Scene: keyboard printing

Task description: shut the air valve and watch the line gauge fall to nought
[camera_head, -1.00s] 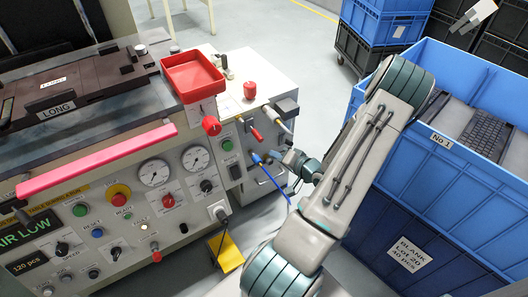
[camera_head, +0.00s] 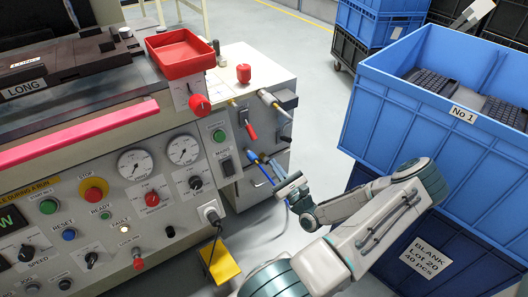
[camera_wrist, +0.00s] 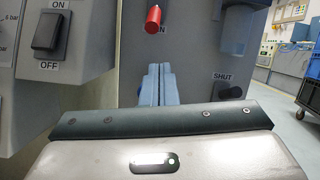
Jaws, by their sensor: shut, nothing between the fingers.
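The air valve's red lever (camera_head: 249,128) is on the end panel of the machine. In the wrist view the red lever (camera_wrist: 153,19) hangs downward beside a partly hidden label ending in N; a SHUT label stands off to its right. My gripper (camera_wrist: 155,72) is shut and empty, its blue-grey fingers together just below the lever in that picture, with no contact seen. In the head view my gripper (camera_head: 275,167) is low in front of the panel, its tips hard to make out. Two round gauges (camera_head: 134,164) (camera_head: 183,149) are on the front panel; their readings are too small to tell.
A black rocker switch (camera_wrist: 47,31) marked ON and OFF is left in the wrist view. A red tray (camera_head: 183,52) sits above the panel. A blue crate (camera_head: 400,125) of keyboards stands close right of my arm.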

